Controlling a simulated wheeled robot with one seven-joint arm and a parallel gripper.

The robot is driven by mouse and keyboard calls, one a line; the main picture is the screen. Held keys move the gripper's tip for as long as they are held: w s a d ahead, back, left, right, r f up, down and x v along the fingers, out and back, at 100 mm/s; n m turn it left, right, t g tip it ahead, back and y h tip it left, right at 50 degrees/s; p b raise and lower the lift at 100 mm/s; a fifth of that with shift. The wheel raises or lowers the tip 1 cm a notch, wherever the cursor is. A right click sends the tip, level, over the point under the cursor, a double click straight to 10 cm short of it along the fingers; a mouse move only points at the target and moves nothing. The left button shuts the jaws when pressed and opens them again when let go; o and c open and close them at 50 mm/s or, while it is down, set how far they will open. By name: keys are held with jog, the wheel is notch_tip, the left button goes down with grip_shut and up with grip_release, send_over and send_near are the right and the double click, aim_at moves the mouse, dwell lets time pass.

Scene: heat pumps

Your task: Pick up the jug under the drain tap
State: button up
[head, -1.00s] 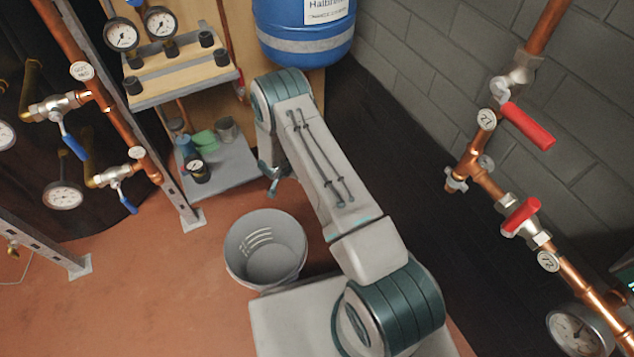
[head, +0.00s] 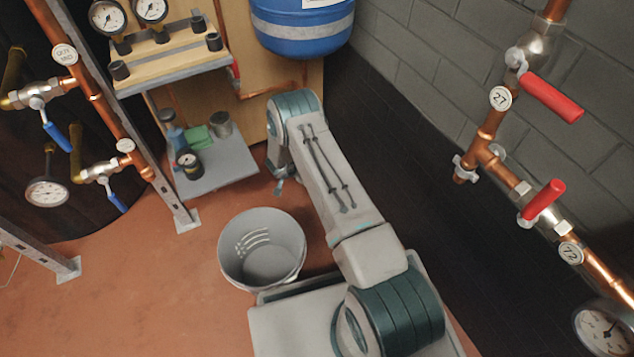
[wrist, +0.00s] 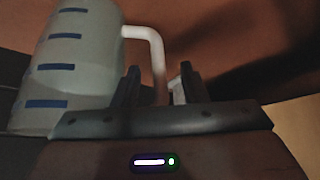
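The jug (wrist: 78,70) is pale and translucent with blue level marks and a white handle (wrist: 155,55). It fills the left of the wrist view and looks tilted there. My gripper (wrist: 160,82) is open, with two dark fingers apart. The handle's upright part runs down into the gap between the fingers in that view; I cannot tell whether it touches either finger. In the head view the jug is not seen, and my gripper is mostly hidden behind my arm. I cannot tell which valve is the drain tap.
A grey bucket (head: 262,250) stands on the red floor beside my base. A low shelf (head: 215,172) holds small items behind it. Copper pipes with red-handled valves (head: 543,200) run at the right, and blue-handled valves (head: 112,200) at the left. A blue tank (head: 300,35) is at the back.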

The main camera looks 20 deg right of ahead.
grip_shut()
dwell(1.3)
